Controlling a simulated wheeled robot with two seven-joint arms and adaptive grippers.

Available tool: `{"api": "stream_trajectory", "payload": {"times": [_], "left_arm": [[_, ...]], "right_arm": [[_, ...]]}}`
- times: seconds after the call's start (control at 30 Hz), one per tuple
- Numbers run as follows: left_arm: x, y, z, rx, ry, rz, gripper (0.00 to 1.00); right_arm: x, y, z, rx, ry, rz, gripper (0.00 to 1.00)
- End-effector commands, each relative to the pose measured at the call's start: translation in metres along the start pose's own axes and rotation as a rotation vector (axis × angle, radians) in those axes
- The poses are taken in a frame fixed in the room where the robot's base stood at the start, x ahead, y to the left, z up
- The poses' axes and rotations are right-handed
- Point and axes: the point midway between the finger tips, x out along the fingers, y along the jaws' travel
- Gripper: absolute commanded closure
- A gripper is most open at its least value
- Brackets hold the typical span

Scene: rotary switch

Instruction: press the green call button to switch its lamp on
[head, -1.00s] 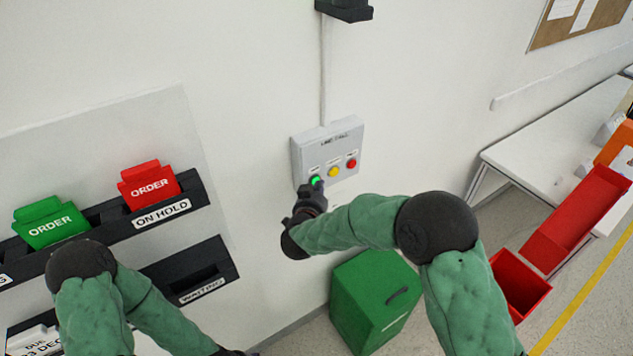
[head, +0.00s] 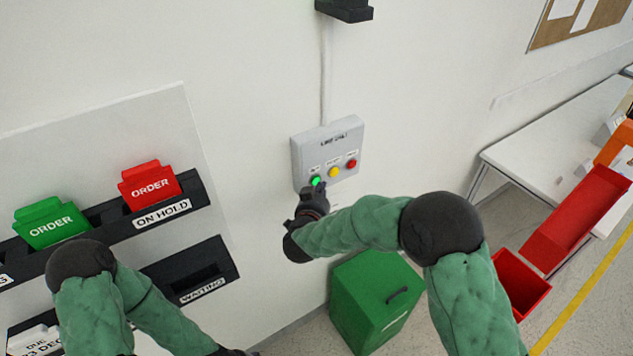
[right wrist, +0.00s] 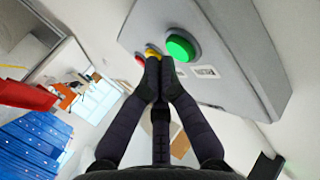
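The grey call box (head: 306,150) is on the white wall, with a green button (head: 316,181), a yellow button (head: 334,172) and a red button (head: 351,163). The green button looks bright green in both views. In the right wrist view the green button (right wrist: 181,47) is large and uncovered. My right gripper (head: 321,188) is just below it, fingers together and holding nothing. In the right wrist view its fingertips (right wrist: 160,75) appear beside the green button, in front of the yellow one. My left gripper (head: 235,353) is mostly cut off at the bottom edge.
A rack (head: 110,234) with green and red order cards is on the wall at left. A green bin (head: 372,300) stands below the call box. A white table (head: 545,140) and red bins (head: 520,283) are at right. The wall around the call box is clear.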

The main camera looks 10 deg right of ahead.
Motion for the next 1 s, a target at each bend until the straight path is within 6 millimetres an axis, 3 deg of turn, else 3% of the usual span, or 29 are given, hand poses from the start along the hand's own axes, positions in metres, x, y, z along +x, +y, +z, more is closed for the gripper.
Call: {"api": "stream_trajectory", "payload": {"times": [0.6, 1.0], "left_arm": [[-0.005, 0.002, 0.0, 0.0, 0.0, 0.0, 0.41], [-0.005, 0.002, 0.0, 0.0, 0.0, 0.0, 0.41]], "right_arm": [[-0.036, 0.037, -0.001, 0.001, 0.0, 0.0, 1.0], [-0.04, 0.041, 0.0, 0.0, 0.0, 0.0, 1.0]]}}
